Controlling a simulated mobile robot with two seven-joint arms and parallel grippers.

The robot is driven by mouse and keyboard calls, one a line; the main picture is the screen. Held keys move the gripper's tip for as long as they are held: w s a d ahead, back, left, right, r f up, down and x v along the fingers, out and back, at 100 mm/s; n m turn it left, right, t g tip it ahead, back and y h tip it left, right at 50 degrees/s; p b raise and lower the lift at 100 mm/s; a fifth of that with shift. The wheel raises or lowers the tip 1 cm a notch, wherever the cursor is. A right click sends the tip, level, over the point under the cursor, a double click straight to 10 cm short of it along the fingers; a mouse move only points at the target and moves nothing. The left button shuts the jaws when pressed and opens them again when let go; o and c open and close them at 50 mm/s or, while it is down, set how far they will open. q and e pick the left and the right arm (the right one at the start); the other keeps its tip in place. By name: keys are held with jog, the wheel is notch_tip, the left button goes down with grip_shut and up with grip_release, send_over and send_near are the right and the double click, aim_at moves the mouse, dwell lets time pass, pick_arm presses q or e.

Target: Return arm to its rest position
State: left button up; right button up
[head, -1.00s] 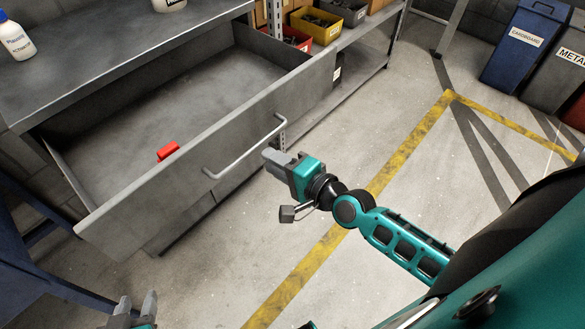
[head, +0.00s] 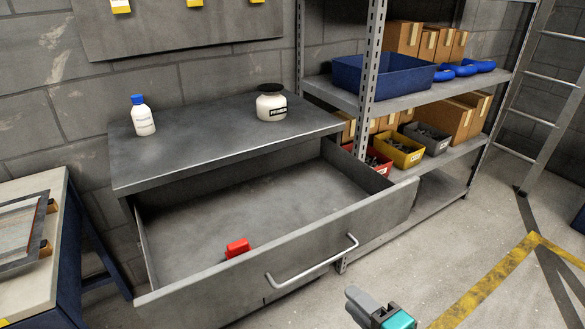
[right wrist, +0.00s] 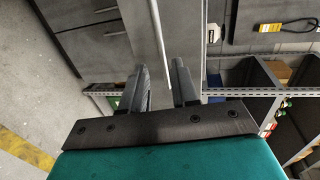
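My right gripper (head: 358,302) shows at the bottom edge of the head view, in front of the open drawer and below its handle (head: 312,262). Most of the right arm is out of the frame. In the right wrist view, the two fingers (right wrist: 162,84) stand apart with nothing between them. My left gripper is in neither current view. The grey drawer (head: 290,232) is pulled out from under the workbench top (head: 215,135). A red object (head: 238,247) lies inside the drawer near its front wall.
A white bottle with a blue cap (head: 142,117) and a dark-lidded jar (head: 271,102) stand on the bench. A shelf rack (head: 370,70) with a blue bin (head: 384,83) and several boxes stands right. A pale-topped table (head: 30,265) is at left. Floor is clear at lower right.

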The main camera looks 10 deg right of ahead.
jog(key=s+a+f+n+g+h, duration=0.1)
jog(key=s+f+n+g+h, duration=0.2)
jog(key=s+f+n, duration=0.4)
jog(key=f+n, duration=0.1)
jog(key=n, duration=0.8)
jog(key=shift+a+f+n+g+p, duration=0.25)
jog(key=shift+n+g+p, duration=0.05)
jog(key=shift+g+p, duration=0.1)
jog(key=shift+w, duration=0.1)
dwell(1.0)
